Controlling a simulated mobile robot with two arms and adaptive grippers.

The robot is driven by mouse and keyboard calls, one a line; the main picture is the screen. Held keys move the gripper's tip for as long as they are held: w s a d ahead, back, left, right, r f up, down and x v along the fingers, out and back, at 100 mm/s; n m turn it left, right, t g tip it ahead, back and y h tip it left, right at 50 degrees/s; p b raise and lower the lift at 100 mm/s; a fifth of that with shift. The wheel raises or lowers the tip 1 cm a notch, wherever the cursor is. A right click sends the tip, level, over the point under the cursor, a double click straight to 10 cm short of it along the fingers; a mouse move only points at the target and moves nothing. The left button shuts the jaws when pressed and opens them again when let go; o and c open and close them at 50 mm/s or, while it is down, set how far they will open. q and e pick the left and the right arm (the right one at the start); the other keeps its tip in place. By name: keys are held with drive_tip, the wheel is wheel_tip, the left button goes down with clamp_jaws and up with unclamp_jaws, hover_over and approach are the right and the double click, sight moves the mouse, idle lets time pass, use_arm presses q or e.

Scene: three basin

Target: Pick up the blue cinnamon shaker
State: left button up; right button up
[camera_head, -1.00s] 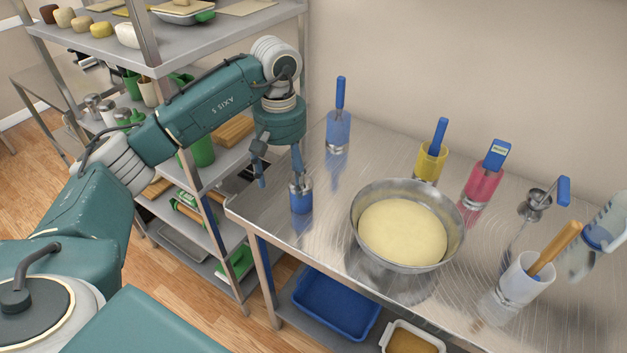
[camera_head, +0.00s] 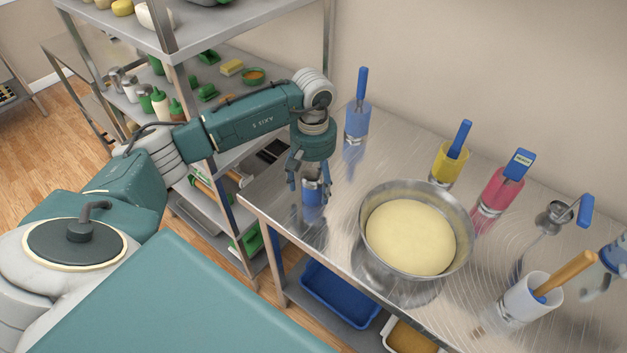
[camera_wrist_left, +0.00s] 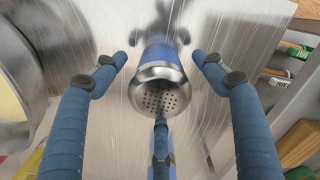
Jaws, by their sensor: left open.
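The blue cinnamon shaker (camera_head: 313,193) stands upright on the steel table near its left end. It has a blue body and a silver perforated top, which shows clearly in the wrist view (camera_wrist_left: 158,92). My left gripper (camera_head: 310,187) points down over it, with fingers on both sides. In the wrist view my left gripper (camera_wrist_left: 160,62) is open. Two blue fingers flank the shaker with gaps, and a third finger rises from the bottom, overlapping the near edge of its top. No grip on the shaker shows.
A steel bowl of dough (camera_head: 366,240) stands right of the shaker. Blue (camera_head: 357,125), yellow (camera_head: 447,165) and red (camera_head: 497,192) containers with utensils stand along the back. A shelf rack (camera_head: 215,45) is close behind my left arm.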

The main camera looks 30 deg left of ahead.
use_arm(q)
drive_tip(key=shift+s+f, duration=0.1)
drive_tip(key=shift+f, duration=0.9)
drive_tip(key=c, duration=1.4)
use_arm(e)
drive_tip(key=shift+w+a+r, duration=0.1)
drive_tip(key=shift+w+r, duration=0.15)
drive_tip(key=shift+r, duration=0.3)
use_arm(q)
drive_tip(key=shift+o, duration=0.2)
